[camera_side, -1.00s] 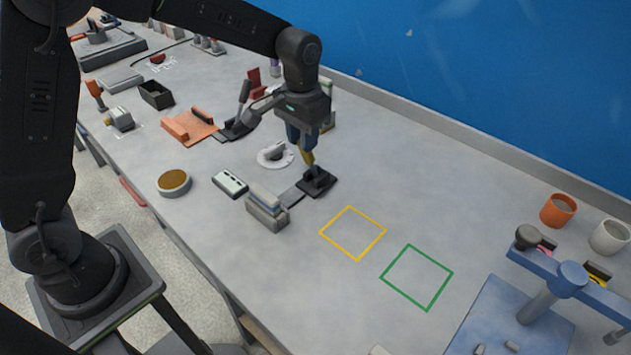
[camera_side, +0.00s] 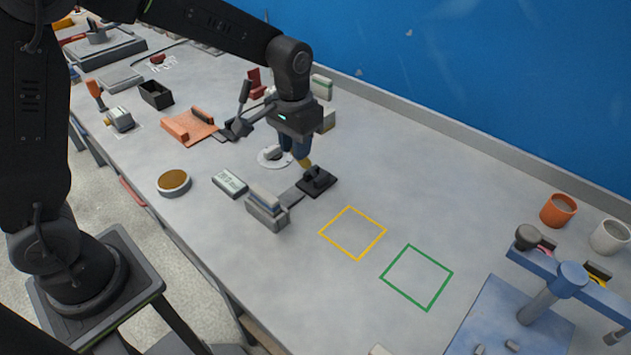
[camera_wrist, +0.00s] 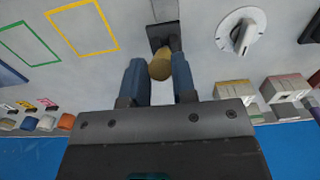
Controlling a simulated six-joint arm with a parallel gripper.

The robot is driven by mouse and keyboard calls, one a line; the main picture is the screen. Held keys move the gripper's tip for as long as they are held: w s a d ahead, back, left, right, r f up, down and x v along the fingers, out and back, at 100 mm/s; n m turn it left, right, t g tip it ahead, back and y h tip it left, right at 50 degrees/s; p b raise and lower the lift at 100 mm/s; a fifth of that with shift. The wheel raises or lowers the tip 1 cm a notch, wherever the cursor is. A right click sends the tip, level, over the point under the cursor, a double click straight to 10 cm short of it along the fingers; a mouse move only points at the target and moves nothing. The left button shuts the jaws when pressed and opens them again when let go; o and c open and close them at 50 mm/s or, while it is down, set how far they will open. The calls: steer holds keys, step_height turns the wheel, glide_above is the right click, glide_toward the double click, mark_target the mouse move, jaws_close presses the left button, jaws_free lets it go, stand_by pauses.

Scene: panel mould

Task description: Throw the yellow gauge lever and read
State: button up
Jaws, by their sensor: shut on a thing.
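The yellow gauge lever (camera_side: 304,163) stands on a black base (camera_side: 317,181) at mid table, tilted toward the back left in the side view. My gripper (camera_side: 297,152) is shut on the lever's upper end. In the wrist view the rounded yellow lever end (camera_wrist: 160,67) lies between my two blue fingers (camera_wrist: 160,80). The base joins by a flat grey strip to a grey block unit (camera_side: 266,208). A small display box (camera_side: 230,182) stands to its left, with dark marks on its pale face, too small to read.
A white dial (camera_side: 274,157) sits close behind the lever. Yellow (camera_side: 352,233) and green (camera_side: 417,277) outlined squares mark clear table to the right. A round brown-topped tin (camera_side: 173,182), an orange holder (camera_side: 190,126) and a blue stand (camera_side: 515,315) are farther off.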

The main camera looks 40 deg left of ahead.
steer(key=o, duration=0.9)
steer(key=shift+s+f, duration=0.1)
steer(key=shift+s, duration=0.1)
steer(key=shift+w+r, duration=0.1)
steer(key=shift+r, duration=3.45)
steer(key=shift+r, duration=0.1)
steer(key=s+a+r+t, duration=0.1)
steer(key=s+t, duration=0.1)
steer(key=s, duration=0.4)
steer(key=s+a+r+t, duration=0.1)
steer(key=s, duration=0.6)
steer(key=s+a+r+t, duration=0.2)
steer(key=s, duration=0.5)
steer(key=shift+s+t, duration=0.25)
steer(key=shift+t, duration=0.05)
